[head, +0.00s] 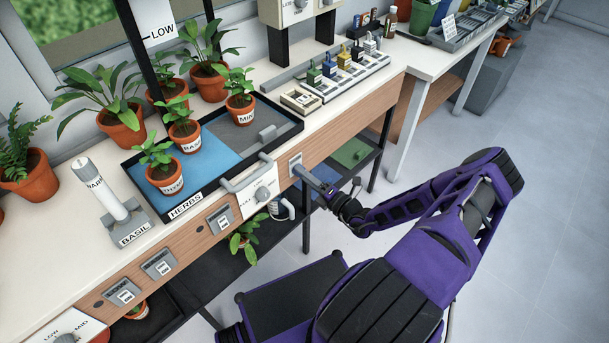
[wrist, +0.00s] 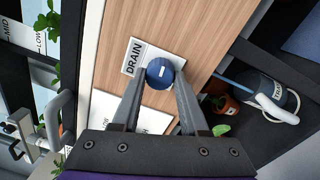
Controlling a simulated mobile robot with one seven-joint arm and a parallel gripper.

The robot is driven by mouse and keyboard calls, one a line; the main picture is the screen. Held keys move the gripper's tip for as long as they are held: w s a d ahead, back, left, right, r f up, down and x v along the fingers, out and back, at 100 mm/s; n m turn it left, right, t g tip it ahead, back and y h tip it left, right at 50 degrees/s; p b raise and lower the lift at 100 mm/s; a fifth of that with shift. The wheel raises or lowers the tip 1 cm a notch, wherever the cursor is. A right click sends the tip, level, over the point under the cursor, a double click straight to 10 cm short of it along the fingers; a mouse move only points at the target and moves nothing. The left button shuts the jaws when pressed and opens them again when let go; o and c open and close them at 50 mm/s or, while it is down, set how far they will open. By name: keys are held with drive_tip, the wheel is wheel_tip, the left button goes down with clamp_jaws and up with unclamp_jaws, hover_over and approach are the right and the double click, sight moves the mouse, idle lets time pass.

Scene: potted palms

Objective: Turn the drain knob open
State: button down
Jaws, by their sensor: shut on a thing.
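The drain knob (wrist: 158,75) is a round dark blue knob with a short white mark on its face. It sits on a white plate labelled DRAIN (wrist: 133,57) on the wooden front of the bench. My gripper (wrist: 161,84) is shut on the knob, one finger on each side of it. In the head view my gripper (head: 308,177) reaches the bench front from the right, at the small drain plate (head: 295,160). There the knob itself is hidden behind the gripper.
A white panel with a grey knob (head: 263,194) is left of my gripper. Above is the HERBS tray (head: 186,211) with several potted plants. A labelled watering can (wrist: 272,103) is on the lower shelf. The floor (head: 540,190) at right is clear.

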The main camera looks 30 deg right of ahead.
drive_tip(key=shift+m, duration=0.6)
drive_tip(key=shift+c, duration=2.2)
unclamp_jaws()
drive_tip(key=shift+s, duration=0.1)
drive_tip(key=v, duration=1.7)
drive_tip(key=shift+s, duration=0.15)
